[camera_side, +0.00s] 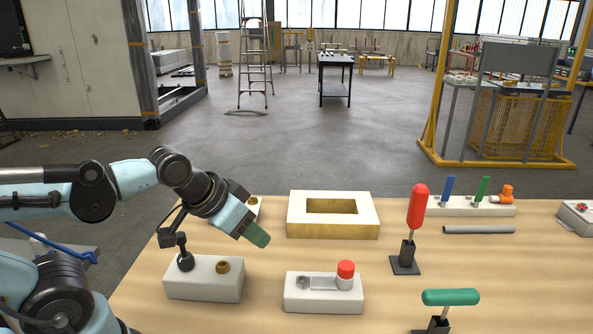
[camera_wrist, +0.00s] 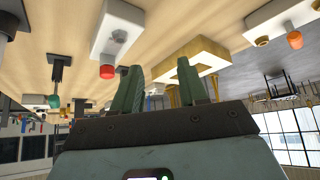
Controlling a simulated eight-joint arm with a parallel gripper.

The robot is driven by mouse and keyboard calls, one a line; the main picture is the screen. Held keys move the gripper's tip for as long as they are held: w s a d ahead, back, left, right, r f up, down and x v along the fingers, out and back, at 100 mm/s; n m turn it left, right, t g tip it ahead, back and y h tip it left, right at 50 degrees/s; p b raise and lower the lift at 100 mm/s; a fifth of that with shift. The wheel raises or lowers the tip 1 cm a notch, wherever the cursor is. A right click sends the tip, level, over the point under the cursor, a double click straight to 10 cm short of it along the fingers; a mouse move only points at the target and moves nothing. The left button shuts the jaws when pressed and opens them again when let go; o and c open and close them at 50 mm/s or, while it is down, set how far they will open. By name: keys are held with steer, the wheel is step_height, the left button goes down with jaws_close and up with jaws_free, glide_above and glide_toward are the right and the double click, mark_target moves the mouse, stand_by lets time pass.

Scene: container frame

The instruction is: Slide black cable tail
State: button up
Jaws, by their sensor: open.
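No loose black cable tail can be clearly made out in either view. A black rounded piece (camera_side: 186,262) shows on the white block (camera_side: 205,283) at front left, beside a brass fitting (camera_side: 222,267); I cannot tell whether it is the cable's end. My gripper (camera_side: 257,236) hangs above the table, to the right of and higher than that block, with its green fingers tilted down to the right. In the wrist view my gripper (camera_wrist: 160,72) has its two green fingers apart with nothing between them.
A white block with a red cap (camera_side: 346,268) stands front centre. A hollow frame block (camera_side: 333,228) lies behind it. A red-handled clamp (camera_side: 416,207) and a green-handled clamp (camera_side: 450,297) stand to the right. A tool rack (camera_side: 470,208) and grey rod (camera_side: 479,229) lie back right.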

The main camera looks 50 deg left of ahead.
steer(key=shift+a+n, duration=0.25)
steer(key=shift+n, duration=0.05)
steer(key=c, duration=0.4)
steer(key=a+r+n, duration=0.1)
steer(key=a+n, duration=0.1)
steer(key=s+a+n+g, duration=0.1)
steer(key=a+n, duration=0.1)
steer(key=a+r+n, duration=0.1)
steer(key=n, duration=0.2)
steer(key=shift+s+a+r+g+y, duration=0.3)
steer(key=shift+s+a+g, duration=0.1)
jaws_close()
steer(key=n+g+h, duration=0.2)
steer(key=n+h, duration=0.1)
steer(key=n, duration=1.8)
glide_toward(184, 252)
steer(key=shift+w+d+f, duration=0.15)
steer(key=shift+w+f, duration=0.35)
steer(key=shift+f, duration=0.05)
steer(key=shift+w+d+f, duration=0.15)
steer(key=shift+w+f, duration=0.3)
steer(key=shift+f, duration=0.1)
